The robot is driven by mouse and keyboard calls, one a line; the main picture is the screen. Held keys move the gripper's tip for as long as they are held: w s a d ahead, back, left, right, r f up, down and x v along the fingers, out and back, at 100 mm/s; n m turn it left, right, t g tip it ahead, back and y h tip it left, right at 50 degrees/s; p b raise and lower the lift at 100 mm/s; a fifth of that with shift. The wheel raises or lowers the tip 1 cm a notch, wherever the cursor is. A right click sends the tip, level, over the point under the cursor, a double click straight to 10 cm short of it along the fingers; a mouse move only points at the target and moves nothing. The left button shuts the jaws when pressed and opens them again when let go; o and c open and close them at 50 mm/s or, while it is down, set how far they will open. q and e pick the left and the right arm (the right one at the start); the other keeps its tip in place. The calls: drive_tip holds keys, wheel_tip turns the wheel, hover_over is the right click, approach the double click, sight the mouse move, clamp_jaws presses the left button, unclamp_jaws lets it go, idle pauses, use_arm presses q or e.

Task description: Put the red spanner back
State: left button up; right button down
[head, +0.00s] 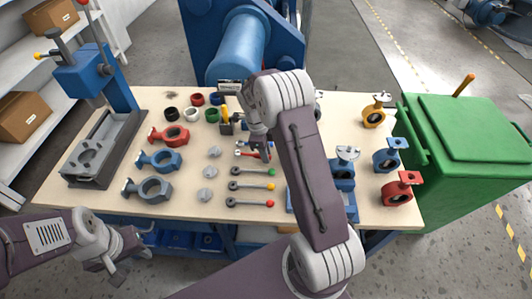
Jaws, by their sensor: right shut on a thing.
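My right gripper (260,153) is over the middle of the table, mostly hidden behind its own wrist and forearm. It is shut on what looks like the red spanner (244,153), a thin red tool beside the jaws at table level. The exact grip is hidden, and I cannot tell whether the spanner touches the table. A small dark holder (226,128) with a yellow-handled tool stands just behind the gripper, to its left. My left gripper (124,262) is empty and open, low in front of the table's left edge.
Levers with green (271,171), yellow (271,186) and red (270,204) knobs lie in front of the gripper. Valve bodies stand left (153,187) and right (397,190). A grey-blue press (95,145) is left, a green bin (465,150) right.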

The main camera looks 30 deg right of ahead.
drive_tip(key=shift+f, duration=0.15)
drive_tip(key=c, duration=1.3)
unclamp_jaws()
drive_tip(key=shift+o, duration=0.2)
wheel_tip(320, 180, up, 7)
drive_tip(key=p, duration=0.6)
